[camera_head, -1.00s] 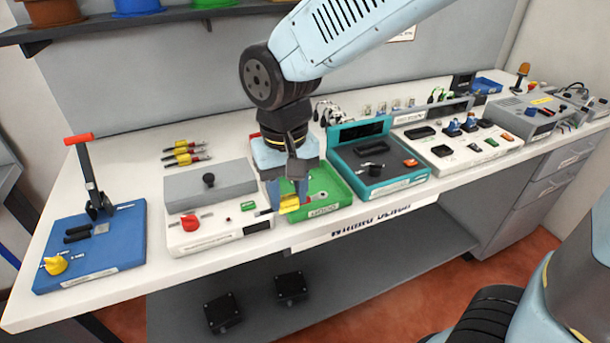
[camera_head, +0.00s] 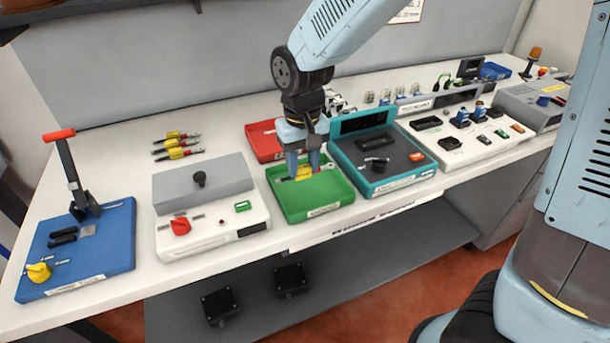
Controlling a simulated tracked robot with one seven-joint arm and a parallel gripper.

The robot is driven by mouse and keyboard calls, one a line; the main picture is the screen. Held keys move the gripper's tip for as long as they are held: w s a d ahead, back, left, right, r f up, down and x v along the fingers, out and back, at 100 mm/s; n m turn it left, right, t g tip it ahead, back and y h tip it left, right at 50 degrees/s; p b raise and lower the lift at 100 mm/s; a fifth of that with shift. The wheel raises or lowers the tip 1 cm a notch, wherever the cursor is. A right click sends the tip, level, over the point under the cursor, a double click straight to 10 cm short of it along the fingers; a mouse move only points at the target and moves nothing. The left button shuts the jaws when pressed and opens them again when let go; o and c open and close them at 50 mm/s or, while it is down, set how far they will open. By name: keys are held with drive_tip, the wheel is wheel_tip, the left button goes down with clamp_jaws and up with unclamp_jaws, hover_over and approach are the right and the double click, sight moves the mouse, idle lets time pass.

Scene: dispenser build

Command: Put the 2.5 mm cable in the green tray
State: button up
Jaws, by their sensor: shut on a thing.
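The green tray (camera_head: 325,208) lies on the bench near the middle of the view, with its walls and part of its floor showing. My gripper (camera_head: 301,172) points down over the tray's back half, with its fingers inside the tray outline. It is shut on a short yellow cable (camera_head: 297,175), which lies across the fingertips. I cannot tell whether the cable touches the tray floor. No size marking on it is readable.
A red tray (camera_head: 260,141) stands behind the green tray, partly hidden by my gripper. A teal tester box (camera_head: 390,183) is close on the right. A white unit with a grey lid (camera_head: 207,183) is close on the left. A blue lever press (camera_head: 105,250) stands at far left.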

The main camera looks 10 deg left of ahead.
drive_tip(key=w+f, duration=0.1)
drive_tip(key=f, duration=0.1)
drive_tip(key=w+f, duration=0.2)
drive_tip(key=shift+w+d, duration=0.1)
drive_tip(key=shift+f, duration=1.4)
drive_tip(key=shift+f, duration=0.1)
drive_tip(key=o, duration=1.1)
drive_tip(key=shift+o, duration=0.2)
wheel_tip(320, 180, up, 12)
